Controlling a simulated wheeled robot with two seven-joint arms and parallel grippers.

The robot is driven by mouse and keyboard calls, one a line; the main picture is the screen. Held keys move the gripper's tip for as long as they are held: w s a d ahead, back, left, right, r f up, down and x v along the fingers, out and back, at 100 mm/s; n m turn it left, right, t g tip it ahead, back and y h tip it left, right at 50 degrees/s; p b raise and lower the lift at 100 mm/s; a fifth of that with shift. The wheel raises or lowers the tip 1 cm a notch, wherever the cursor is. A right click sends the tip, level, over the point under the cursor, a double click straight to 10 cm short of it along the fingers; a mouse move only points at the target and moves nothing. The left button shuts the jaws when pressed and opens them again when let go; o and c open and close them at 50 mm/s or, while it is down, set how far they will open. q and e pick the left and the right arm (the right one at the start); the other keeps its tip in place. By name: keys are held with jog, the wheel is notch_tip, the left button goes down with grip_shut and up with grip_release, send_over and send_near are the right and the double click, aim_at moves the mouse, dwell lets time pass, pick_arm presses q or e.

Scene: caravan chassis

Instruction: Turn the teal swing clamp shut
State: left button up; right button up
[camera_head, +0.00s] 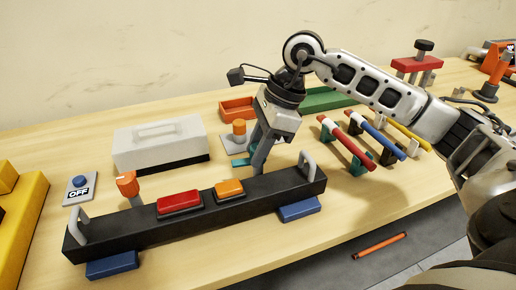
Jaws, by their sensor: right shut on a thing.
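The teal swing clamp (239,162) shows as a small teal piece behind the black bar (130,232), right of its middle. Most of it is hidden by my right gripper. My right gripper (258,168) comes down from above and points at the table just behind the bar. Its fingers are shut at the teal clamp, though the exact grip is hidden. I cannot tell the clamp's angle. My left gripper is not in view.
The bar carries a red block (180,202), an orange block (229,188) and end handles. An orange-topped post (127,184) stands behind its left part. A grey-white box (160,145) lies behind.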

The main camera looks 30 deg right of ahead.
jog(key=m+t+b, duration=0.1)
jog(key=m, duration=0.1)
jog(key=shift+f+m, duration=0.1)
jog(key=shift+m, duration=0.2)
jog(key=m+b, duration=0.1)
jog(key=m, duration=0.1)
jog(key=m+t+h+b, duration=0.1)
jog(key=m, duration=0.1)
jog(key=shift+m+h, duration=0.3)
jog(key=m+t+h+b, duration=0.1)
jog(key=m, duration=0.3)
jog(key=shift+h+b, duration=0.3)
jog(key=shift+h, duration=0.1)
jog(key=m, duration=0.2)
jog(key=shift+m+h, duration=0.4)
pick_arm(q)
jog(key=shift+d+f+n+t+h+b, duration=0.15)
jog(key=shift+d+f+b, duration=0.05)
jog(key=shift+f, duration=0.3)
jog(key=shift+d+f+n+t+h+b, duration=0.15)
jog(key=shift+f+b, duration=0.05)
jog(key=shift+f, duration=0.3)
pick_arm(e)
jog(key=shift+m+h, duration=0.5)
jog(key=shift+m, duration=0.7)
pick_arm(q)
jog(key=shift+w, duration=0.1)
pick_arm(e)
jog(key=shift+r, duration=0.2)
